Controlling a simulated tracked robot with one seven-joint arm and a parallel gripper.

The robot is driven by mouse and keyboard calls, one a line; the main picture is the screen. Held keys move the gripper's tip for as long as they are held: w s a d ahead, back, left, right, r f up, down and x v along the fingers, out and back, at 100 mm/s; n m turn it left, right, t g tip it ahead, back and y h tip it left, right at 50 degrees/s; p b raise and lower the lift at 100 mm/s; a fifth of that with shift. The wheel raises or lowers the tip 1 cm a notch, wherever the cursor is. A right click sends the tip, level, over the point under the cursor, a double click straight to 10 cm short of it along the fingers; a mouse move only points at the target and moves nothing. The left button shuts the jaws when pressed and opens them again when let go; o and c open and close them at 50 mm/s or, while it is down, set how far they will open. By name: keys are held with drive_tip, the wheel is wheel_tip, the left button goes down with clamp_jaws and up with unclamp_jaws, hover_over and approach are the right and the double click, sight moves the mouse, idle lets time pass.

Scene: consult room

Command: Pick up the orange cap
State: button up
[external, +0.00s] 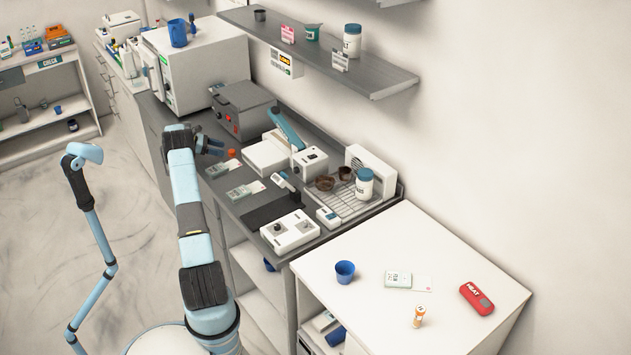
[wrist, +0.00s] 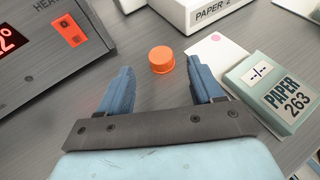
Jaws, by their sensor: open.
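The orange cap (wrist: 161,60) sits on the grey counter, seen in the wrist view just beyond and between my fingertips. It also shows small in the external view (external: 232,153), near the end of my arm. My gripper (wrist: 158,75) is open, with one blue finger to the left of the cap and one to the right. The fingers do not touch the cap, and nothing is held. In the external view my gripper (external: 214,146) is over the counter's front side, to the left of the cap.
A device labelled PAPER 263 (wrist: 275,88) and a white card (wrist: 213,48) lie right of the cap. A white PAPER box (wrist: 195,12) stands behind it. A grey heater box with a red display (wrist: 50,40) stands at the left. Bare counter surrounds the cap.

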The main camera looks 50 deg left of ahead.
sight(230, 151)
drive_tip(key=shift+x, duration=2.45)
drive_tip(key=shift+c, duration=0.4)
drive_tip(key=c, duration=1)
drive_tip(key=shift+c, duration=0.2)
